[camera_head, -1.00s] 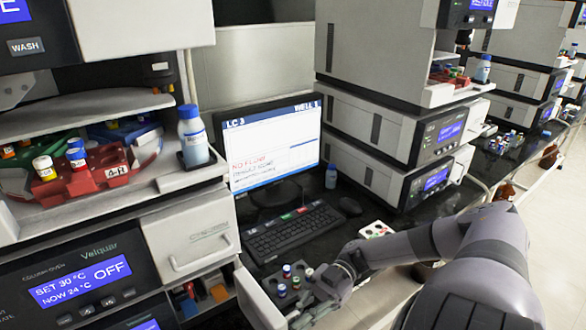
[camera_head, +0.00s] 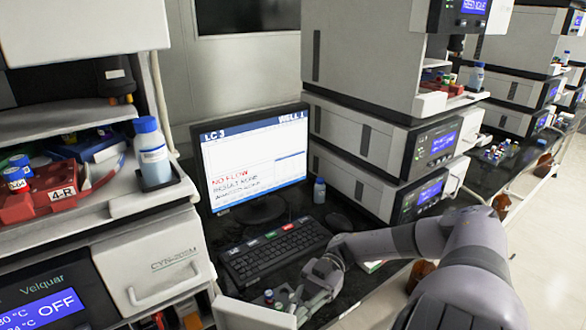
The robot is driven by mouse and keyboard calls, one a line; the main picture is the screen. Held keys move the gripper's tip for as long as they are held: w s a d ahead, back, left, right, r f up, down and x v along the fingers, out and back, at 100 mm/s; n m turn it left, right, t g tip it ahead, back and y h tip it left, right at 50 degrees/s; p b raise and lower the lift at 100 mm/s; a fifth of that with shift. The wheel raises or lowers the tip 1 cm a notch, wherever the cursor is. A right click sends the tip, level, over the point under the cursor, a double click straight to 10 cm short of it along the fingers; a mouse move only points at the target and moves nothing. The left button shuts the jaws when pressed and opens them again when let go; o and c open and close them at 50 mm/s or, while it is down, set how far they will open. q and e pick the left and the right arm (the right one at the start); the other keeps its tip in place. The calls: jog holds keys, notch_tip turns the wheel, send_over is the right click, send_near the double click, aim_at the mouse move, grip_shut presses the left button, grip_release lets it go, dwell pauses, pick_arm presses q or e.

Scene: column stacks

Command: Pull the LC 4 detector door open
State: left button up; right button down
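A pale door panel (camera_head: 255,314) stands out from the left instrument stack at the bottom of the view, cut off by the lower edge. No LC 4 label is readable on it, so I cannot tell whether it is the LC 4 detector door. My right gripper (camera_head: 318,284) is at the panel's right end, above the bench. Its fingers are small and partly hidden behind the panel and vials, so I cannot tell whether they grip or touch it. My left gripper is out of view.
A monitor (camera_head: 252,155) headed "LC-3" and a keyboard (camera_head: 276,250) stand behind my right gripper. Small vials (camera_head: 270,296) stand beside the panel. A blue-capped bottle (camera_head: 152,150) is on the left stack. Another instrument stack (camera_head: 375,140) stands at right.

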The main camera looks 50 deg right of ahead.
jog(key=shift+d, duration=0.1)
dwell(0.3)
jog(key=c, duration=2)
grip_release()
jog(key=shift+d, duration=0.1)
jog(key=d, duration=0.7)
jog(key=shift+w+d, duration=0.2)
